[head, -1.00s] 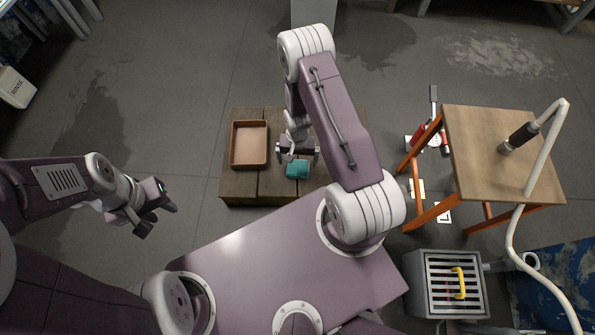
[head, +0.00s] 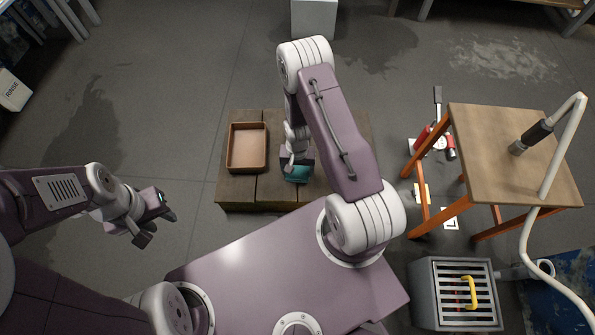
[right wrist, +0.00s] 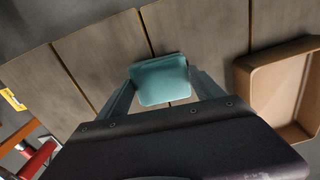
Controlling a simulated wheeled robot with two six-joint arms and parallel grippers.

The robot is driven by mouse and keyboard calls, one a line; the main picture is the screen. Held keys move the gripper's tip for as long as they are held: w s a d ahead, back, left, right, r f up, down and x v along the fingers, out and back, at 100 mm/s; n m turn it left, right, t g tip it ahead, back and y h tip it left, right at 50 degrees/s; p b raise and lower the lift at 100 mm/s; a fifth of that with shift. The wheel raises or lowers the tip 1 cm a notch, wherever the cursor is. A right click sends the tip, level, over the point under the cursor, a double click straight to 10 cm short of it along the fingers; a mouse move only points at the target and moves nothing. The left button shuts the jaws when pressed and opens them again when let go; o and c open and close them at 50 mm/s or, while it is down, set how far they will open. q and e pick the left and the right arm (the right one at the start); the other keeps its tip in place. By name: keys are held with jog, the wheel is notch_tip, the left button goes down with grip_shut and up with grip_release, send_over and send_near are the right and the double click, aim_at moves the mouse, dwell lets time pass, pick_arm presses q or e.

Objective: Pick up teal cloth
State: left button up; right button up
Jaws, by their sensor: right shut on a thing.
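The teal cloth (head: 297,174) lies on the low wooden table, partly covered by my right gripper in the head view. In the right wrist view the teal cloth (right wrist: 160,79) is a folded, rounded square between the two fingers. My right gripper (head: 297,168) is over the cloth, and its fingers (right wrist: 162,88) are shut on the cloth's two sides. Whether the cloth is clear of the tabletop I cannot tell. My left gripper (head: 156,222) hangs empty over the floor at the left, with its fingers apart.
The wooden table (head: 237,190) also bears a brown tray (head: 265,150), left of the cloth. At the right stand a wood-topped stand (head: 490,170) with a hose (head: 553,165) and a grey grated box (head: 425,296).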

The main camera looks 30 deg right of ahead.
aim_at(298, 171)
jog(key=r+p, duration=0.5)
jog(key=shift+w+d+r, duration=0.15)
jog(key=shift+d+r, duration=0.05)
jog(key=w+d+r+p, duration=0.4)
jog(key=w+d+r, duration=0.1)
jog(key=d, duration=0.4)
jog(key=shift+w+d+r+p, duration=0.2)
jog(key=shift+w+r+p, duration=0.1)
jog(key=shift+w, duration=0.3)
